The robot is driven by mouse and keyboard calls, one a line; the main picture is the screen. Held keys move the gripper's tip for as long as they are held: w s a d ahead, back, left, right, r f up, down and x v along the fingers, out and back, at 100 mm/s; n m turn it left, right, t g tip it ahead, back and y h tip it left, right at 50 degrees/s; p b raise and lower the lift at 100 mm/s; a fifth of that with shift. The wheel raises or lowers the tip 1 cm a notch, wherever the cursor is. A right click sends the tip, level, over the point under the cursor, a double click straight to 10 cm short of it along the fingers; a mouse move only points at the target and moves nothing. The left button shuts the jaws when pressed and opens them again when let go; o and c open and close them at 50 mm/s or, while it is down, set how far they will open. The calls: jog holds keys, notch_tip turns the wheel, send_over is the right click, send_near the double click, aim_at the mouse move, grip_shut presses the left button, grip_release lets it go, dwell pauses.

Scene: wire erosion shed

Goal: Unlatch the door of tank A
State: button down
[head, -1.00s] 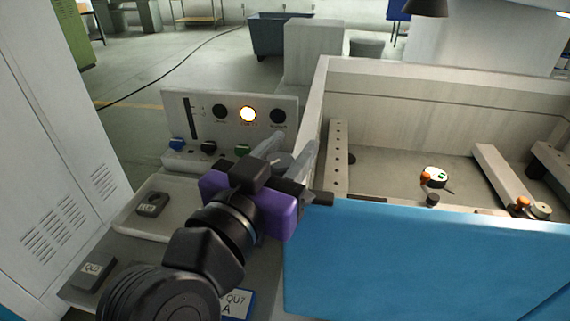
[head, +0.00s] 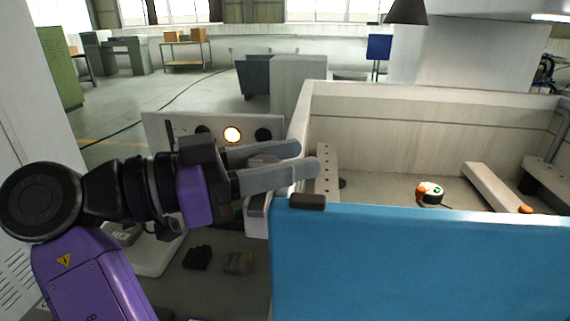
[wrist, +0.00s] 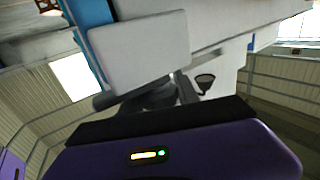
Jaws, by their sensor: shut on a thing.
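The tank (head: 420,115) has pale walls, and its blue door (head: 420,265) closes the near side. A dark block (head: 307,202) sits at the door's top left corner. A grey latch fitting (head: 257,213) stands beside that corner, mostly hidden under my fingers. My gripper (head: 300,168) reaches in from the left, pointing right, with its two grey fingers just above the corner. It is shut on a grey part that looks like the latch handle, mostly hidden between the fingers. In the wrist view, a dark rounded part (wrist: 150,97) shows close to the gripper body.
Inside the tank are a white round device (head: 432,194) with an orange knob and pale rails (head: 490,186). A pale cabinet stands at far left. Open floor lies beyond.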

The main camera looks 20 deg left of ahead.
jog(key=shift+s+d+m+g+h, duration=0.1)
jog(key=shift+m+g+h, duration=0.2)
jog(key=shift+h, duration=0.1)
jog(key=c, duration=0.9)
grip_release()
jog(key=b+v, duration=0.1)
jog(key=v, duration=0.6)
jog(key=shift+s+a, duration=0.25)
jog(key=shift+a, duration=0.05)
